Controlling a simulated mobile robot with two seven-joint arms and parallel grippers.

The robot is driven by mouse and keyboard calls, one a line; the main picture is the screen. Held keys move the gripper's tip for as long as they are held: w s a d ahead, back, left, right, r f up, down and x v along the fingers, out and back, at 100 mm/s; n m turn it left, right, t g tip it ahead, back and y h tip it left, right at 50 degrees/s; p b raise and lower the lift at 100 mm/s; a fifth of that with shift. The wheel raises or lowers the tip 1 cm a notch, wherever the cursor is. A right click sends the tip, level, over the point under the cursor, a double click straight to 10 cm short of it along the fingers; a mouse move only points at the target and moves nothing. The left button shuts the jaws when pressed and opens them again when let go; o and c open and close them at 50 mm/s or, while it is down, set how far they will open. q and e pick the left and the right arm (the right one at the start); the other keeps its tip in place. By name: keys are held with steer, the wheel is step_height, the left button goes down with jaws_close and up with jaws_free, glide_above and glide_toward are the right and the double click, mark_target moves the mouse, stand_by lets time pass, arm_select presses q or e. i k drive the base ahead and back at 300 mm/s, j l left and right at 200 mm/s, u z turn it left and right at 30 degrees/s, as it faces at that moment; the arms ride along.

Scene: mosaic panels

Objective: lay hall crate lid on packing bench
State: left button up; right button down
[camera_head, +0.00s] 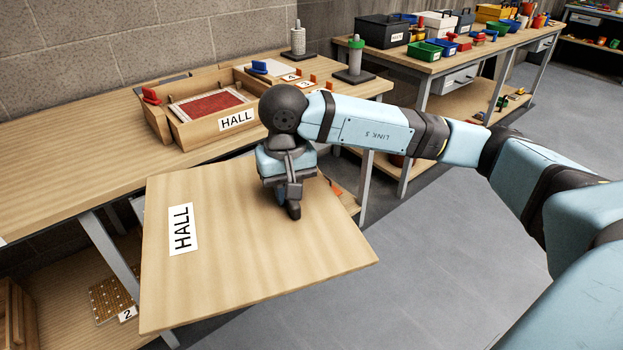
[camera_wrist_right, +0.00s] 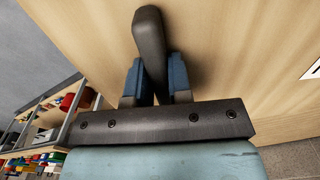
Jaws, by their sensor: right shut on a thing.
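The hall crate lid (camera_head: 240,265) is a large flat wooden board with a "HALL" label. My right gripper (camera_head: 292,205) is shut on the lid's dark handle (camera_wrist_right: 150,45) and holds the lid in front of the packing bench (camera_head: 50,140), partly over its front edge in the head view. The lid (camera_wrist_right: 240,50) also fills much of the right wrist view. The hall crate (camera_head: 195,125) stands open on the bench, with a "HALL" label and a red panel (camera_head: 208,105) inside. The lid hides part of the bench front. My left gripper is not in view.
The bench's left part is bare. A second bench with boxes and coloured bins (camera_head: 430,48) stands at the back right. Grey floor (camera_head: 440,240) is clear.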

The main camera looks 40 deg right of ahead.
mark_target(78, 161)
steer(key=i+j, duration=0.25)
steer(key=j, duration=0.15)
steer(key=i+j, duration=0.25)
steer(key=j, duration=0.15)
steer(key=i+j, duration=0.2)
steer(key=j, duration=0.2)
steer(key=i+j, duration=0.25)
steer(key=j, duration=0.15)
steer(key=i+j, duration=0.25)
steer(key=j, duration=0.15)
steer(key=i+j, duration=0.25)
steer(key=j, duration=0.15)
steer(key=z, duration=0.05)
